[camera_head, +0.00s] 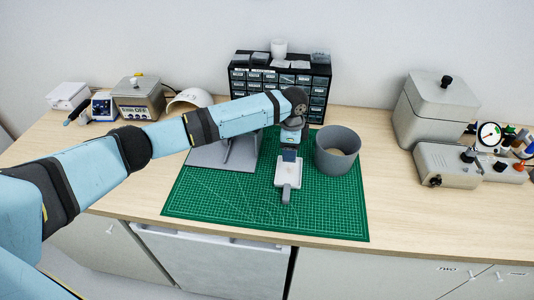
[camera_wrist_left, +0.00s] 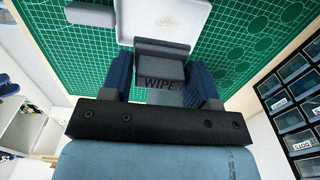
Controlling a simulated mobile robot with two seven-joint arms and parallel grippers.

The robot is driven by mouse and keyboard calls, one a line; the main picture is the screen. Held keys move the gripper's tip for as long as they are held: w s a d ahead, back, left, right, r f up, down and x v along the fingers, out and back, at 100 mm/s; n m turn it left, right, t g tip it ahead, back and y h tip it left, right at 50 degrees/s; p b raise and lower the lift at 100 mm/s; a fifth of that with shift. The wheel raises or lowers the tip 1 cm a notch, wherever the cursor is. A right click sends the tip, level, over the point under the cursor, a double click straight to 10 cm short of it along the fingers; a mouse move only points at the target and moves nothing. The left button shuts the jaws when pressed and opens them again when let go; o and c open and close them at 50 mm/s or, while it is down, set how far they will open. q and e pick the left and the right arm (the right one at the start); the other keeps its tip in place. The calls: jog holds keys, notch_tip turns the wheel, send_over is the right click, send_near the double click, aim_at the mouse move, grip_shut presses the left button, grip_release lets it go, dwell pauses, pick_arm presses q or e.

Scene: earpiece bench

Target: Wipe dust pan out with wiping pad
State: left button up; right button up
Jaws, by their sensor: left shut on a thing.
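The dust pan (camera_head: 288,175) is a small white tray with a grey handle (camera_head: 286,195). It lies on the green mat with its handle toward the front edge. It also shows at the top of the left wrist view (camera_wrist_left: 165,16), with faint specks on its floor. My left gripper (camera_head: 289,153) points down over the pan's back part. In the left wrist view it is shut on a grey block marked WIPE, the wiping pad (camera_wrist_left: 160,68). The pad is over or at the pan's edge; I cannot tell whether it touches. My right gripper is not in view.
A grey round bin (camera_head: 324,168) stands close to the right of the pan. A grey flat stand (camera_head: 215,157) is to the left, partly behind my arm. A black drawer cabinet (camera_head: 240,75) stands behind. The front of the green mat (camera_head: 230,210) is clear.

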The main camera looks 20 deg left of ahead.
pick_arm(q)
jog(key=shift+r, duration=0.1)
jog(key=shift+d, duration=0.1)
jog(key=shift+r+p, duration=0.1)
jog(key=shift+p, duration=0.3)
jog(key=b, duration=0.1)
send_over(288, 173)
notch_tip(288, 173, down, 5)
jog(key=shift+w+f, duration=0.1)
jog(key=shift+f, duration=0.7)
jog(key=shift+f+b, duration=0.3)
jog(key=shift+f, duration=0.05)
jog(key=shift+f, duration=0.1)
